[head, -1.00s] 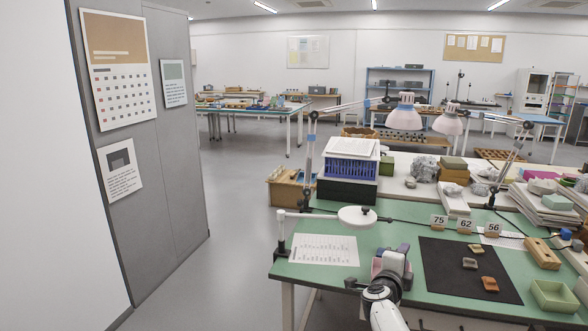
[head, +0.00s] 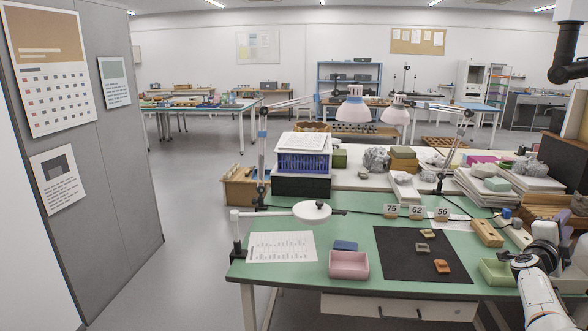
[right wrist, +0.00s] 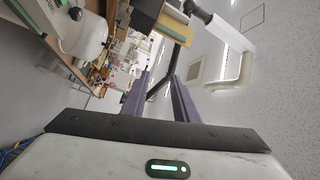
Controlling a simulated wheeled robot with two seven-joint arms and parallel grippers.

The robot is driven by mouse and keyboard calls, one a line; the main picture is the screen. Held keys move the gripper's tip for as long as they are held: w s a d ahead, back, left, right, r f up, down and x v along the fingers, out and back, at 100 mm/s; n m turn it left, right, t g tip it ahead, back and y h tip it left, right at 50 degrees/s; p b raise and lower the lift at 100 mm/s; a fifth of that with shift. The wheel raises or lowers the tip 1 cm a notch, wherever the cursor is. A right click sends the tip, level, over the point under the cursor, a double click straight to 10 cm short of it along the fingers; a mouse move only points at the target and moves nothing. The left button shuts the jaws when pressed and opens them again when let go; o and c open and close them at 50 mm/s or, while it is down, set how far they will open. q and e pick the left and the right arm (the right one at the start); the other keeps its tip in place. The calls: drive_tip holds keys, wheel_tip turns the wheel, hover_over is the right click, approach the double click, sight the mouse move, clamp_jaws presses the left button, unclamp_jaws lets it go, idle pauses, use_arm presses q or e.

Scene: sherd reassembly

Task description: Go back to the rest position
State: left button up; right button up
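My right gripper (head: 545,233) is at the right edge of the green table in the head view, above its surface and right of the green tray. In the right wrist view its two purple-grey fingers (right wrist: 160,86) stand apart with nothing held between them. My left gripper is not in view. Small brown and tan sherds (head: 442,266) lie on the black mat (head: 395,262), apart from each other. A pink tray (head: 349,265) stands left of the mat, with a blue block (head: 345,245) just behind it. A green tray (head: 496,272) stands right of the mat.
A white lamp (head: 312,211) stands over a printed sheet (head: 282,247) at the table's left. Number cards (head: 416,212) stand behind the mat. A wooden block (head: 487,233) lies behind the green tray. A grey partition (head: 110,160) rises at left, with open floor between.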

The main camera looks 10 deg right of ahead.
drive_tip(key=s+d+r+m+g+h, duration=0.1)
drive_tip(key=s+d+r+g+h, duration=0.1)
drive_tip(key=s+d+r, duration=0.6)
drive_tip(key=w+a+f+n+t+y, duration=0.1)
drive_tip(key=a+f+n+t+y, duration=0.55)
drive_tip(key=a+f+n, duration=0.7)
drive_tip(key=w+a+f+n+t+y, duration=0.2)
drive_tip(key=a+f+n+t+y, duration=0.1)
drive_tip(key=a+f+n+y, duration=0.8)
drive_tip(key=s+a+f+n+g, duration=0.2)
drive_tip(key=s+a+f+n, duration=0.2)
drive_tip(key=a+f, duration=0.3)
drive_tip(key=s+a+f+n+g, duration=0.1)
drive_tip(key=s+a+f+n, duration=0.3)
drive_tip(key=a, duration=0.5)
drive_tip(key=s+a+f+n+g+y, duration=0.1)
drive_tip(key=s+a+f+g+y, duration=0.1)
drive_tip(key=s+a+f, duration=0.5)
drive_tip(key=s+a+f+n+g+y, duration=0.2)
drive_tip(key=s+a+g, duration=0.1)
drive_tip(key=s+a, duration=0.7)
drive_tip(key=s+a+m+t, duration=0.1)
drive_tip(key=a+m, duration=0.4)
drive_tip(key=a, duration=0.6)
drive_tip(key=shift+s+a+y, duration=0.2)
drive_tip(key=shift+a+y, duration=0.15)
drive_tip(key=shift+a, duration=0.05)
